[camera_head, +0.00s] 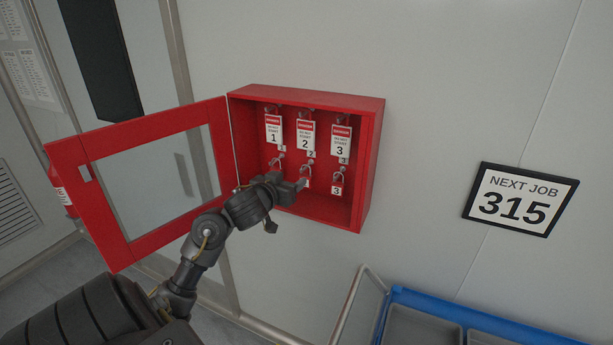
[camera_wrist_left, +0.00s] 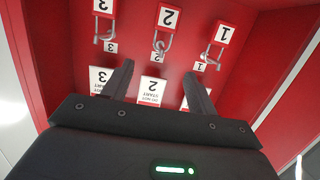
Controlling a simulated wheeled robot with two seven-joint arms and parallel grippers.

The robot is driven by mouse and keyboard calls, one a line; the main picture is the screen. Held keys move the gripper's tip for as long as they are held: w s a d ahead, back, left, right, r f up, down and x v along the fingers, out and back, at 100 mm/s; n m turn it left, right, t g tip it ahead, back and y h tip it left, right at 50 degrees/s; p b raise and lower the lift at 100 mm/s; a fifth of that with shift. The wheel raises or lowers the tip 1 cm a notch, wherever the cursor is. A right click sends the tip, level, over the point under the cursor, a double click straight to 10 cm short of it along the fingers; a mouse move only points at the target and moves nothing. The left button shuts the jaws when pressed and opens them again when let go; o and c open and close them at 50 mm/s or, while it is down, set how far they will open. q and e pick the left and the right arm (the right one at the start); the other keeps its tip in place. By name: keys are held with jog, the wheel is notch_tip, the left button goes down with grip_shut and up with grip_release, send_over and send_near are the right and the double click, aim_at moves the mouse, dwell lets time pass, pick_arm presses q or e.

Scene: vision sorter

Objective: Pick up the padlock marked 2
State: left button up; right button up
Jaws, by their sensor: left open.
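The red padlock marked 2 (camera_head: 306,175) hangs in the lower row of the open red cabinet (camera_head: 307,95), partly behind my left gripper (camera_head: 298,184). In the left wrist view, which is upside down, padlock 2 (camera_wrist_left: 170,17) is at the top centre with its shackle on a hook. My left gripper (camera_wrist_left: 158,70) is open and empty there, its fingers pointing toward padlock 2, which lies beyond the fingertips. Padlock 3 (camera_head: 337,186) hangs to the right. Padlock 1 (camera_head: 275,164) is to the left, partly hidden by my gripper. My right gripper is not in view.
Danger tags 1 (camera_head: 273,132), 2 (camera_head: 305,138) and 3 (camera_head: 341,143) hang in the upper row. The glazed cabinet door (camera_head: 145,247) stands open to the left, close to my left arm. A blue-rimmed cart (camera_head: 440,299) stands below right. A "NEXT JOB 315" sign (camera_head: 520,199) is on the wall.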

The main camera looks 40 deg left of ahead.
aim_at(304, 169)
pick_arm(q)
jog(key=x, duration=0.6)
jog(key=shift+d, duration=0.1)
jog(key=shift+w+r, duration=0.1)
jog(key=x, duration=0.2)
jog(key=p+x, duration=0.1)
jog(key=x, duration=0.1)
jog(key=shift+w+a+p, duration=0.25)
jog(key=shift+a+p, duration=0.05)
jog(key=shift+w, duration=0.15)
jog(key=shift+c, duration=0.6)
jog(key=c, duration=1)
grip_shut()
